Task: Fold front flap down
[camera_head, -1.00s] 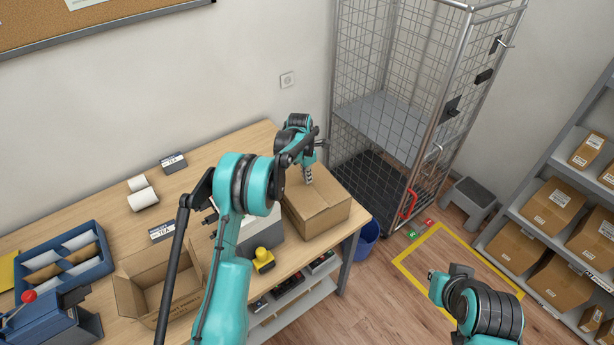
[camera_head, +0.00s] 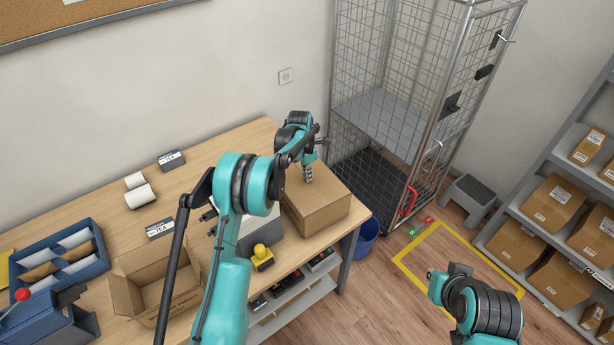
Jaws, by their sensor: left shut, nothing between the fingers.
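A brown cardboard box (camera_head: 322,219) stands at the right end of the table. Its top looks flat, with no flap standing up that I can make out. My left gripper (camera_head: 309,179) points down at the top of this box, its fingers shut with nothing between them. The fingertips are at or just above the top; I cannot tell if they touch. My left arm hides part of the box's left side. Of my right arm only links show at the lower right; its gripper is out of view.
An open carton (camera_head: 127,294) with raised flaps stands at the front left of the table. A yellow-topped tool (camera_head: 262,256), tea packs (camera_head: 171,160) and paper rolls (camera_head: 140,196) are on the table. A wire cage trolley (camera_head: 375,172) stands behind right; a blue bin (camera_head: 367,237) is beside the table.

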